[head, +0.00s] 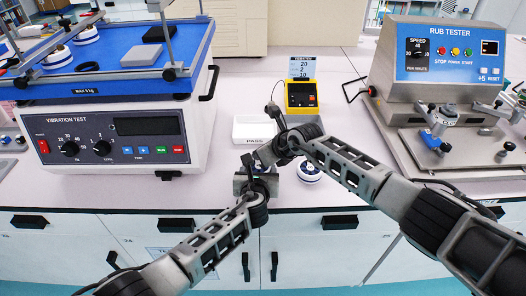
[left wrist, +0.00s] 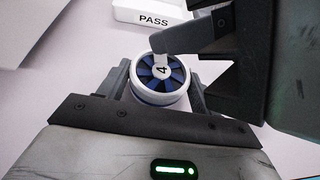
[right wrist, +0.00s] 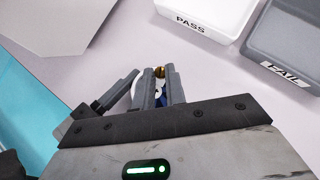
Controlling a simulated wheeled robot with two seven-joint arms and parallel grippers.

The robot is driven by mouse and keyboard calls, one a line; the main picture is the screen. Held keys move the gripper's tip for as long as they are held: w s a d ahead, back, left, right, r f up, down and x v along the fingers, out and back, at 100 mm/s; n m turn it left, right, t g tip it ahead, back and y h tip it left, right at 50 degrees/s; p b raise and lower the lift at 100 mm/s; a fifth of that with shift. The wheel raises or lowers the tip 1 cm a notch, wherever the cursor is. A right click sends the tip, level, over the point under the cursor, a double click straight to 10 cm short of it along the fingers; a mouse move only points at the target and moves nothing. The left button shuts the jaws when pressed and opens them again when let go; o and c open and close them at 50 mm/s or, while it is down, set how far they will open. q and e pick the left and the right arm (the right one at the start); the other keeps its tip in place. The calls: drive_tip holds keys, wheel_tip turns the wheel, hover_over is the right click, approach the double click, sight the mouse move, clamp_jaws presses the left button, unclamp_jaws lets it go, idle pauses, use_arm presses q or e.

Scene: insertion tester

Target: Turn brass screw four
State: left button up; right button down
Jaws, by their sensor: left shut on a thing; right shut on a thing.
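A round white part with blue ribs and a white tab marked 4 (left wrist: 162,78) sits between the fingers of my left gripper (left wrist: 168,92) in the left wrist view. My left gripper (head: 256,180) is shut on it near the table's front edge. My right gripper (right wrist: 158,90) is shut at the same part, with a brass screw tip (right wrist: 160,71) and some blue showing between its fingers. In the left wrist view a right-gripper finger (left wrist: 190,37) reaches over the part's far rim. In the head view the grippers hide most of the part.
A white PASS tray (head: 254,130) stands just behind the grippers; a grey FAIL tray (right wrist: 285,45) is beside it. A yellow meter (head: 300,98), vibration tester (head: 110,138) and rub tester (head: 450,52) surround the work area.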

drive_tip(key=shift+s+a+m+t+h, duration=0.1)
drive_tip(key=shift+m+t+h, duration=0.35)
drive_tip(key=shift+m, duration=0.45)
drive_tip(key=c, duration=1.4)
unclamp_jaws()
drive_tip(key=shift+c, duration=0.2)
drive_tip(key=v, duration=1.2)
drive_tip(key=shift+a+r, duration=0.15)
drive_tip(key=shift+a, duration=0.05)
